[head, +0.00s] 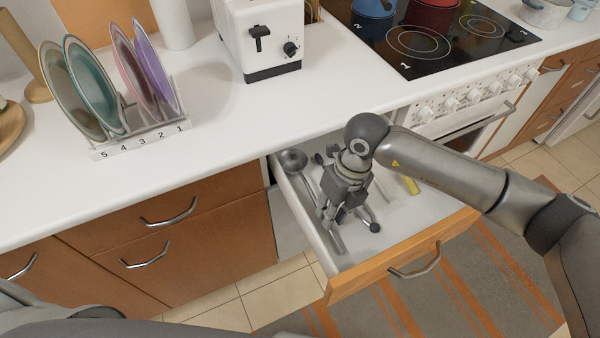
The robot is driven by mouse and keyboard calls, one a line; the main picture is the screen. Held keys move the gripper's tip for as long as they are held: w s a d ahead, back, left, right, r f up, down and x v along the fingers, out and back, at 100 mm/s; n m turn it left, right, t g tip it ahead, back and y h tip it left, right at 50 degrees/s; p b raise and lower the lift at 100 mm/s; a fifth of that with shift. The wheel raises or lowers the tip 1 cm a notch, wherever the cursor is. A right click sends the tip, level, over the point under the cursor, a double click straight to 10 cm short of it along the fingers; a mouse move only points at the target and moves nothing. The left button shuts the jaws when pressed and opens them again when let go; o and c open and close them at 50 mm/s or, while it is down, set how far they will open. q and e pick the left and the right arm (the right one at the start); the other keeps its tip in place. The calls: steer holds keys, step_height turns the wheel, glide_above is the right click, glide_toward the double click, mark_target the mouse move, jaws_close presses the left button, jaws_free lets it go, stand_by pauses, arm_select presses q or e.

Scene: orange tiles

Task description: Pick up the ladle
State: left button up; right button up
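The ladle (294,160) lies in the open drawer along its left wall, with its round grey bowl toward the counter. Its handle appears to run toward the drawer front, and my gripper partly hides that area. My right gripper (331,219) points down into the drawer, with its fingertips at or just above the handle's lower part. I cannot tell whether the fingers touch the handle or are closed on it. My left gripper is not in view.
A plate rack (140,140), a white toaster (262,40) and a black hob (420,40) are on the counter above. A striped rug (450,290) covers the floor in front.

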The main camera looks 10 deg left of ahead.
steer(key=shift+s+a+f, duration=0.1)
steer(key=shift+a+f, duration=0.05)
steer(key=shift+f, duration=0.6)
steer(key=shift+s+a+f, duration=0.1)
steer(key=shift+a+f, duration=0.05)
steer(key=shift+f, duration=0.6)
jaws_close()
steer(key=shift+r, duration=0.1)
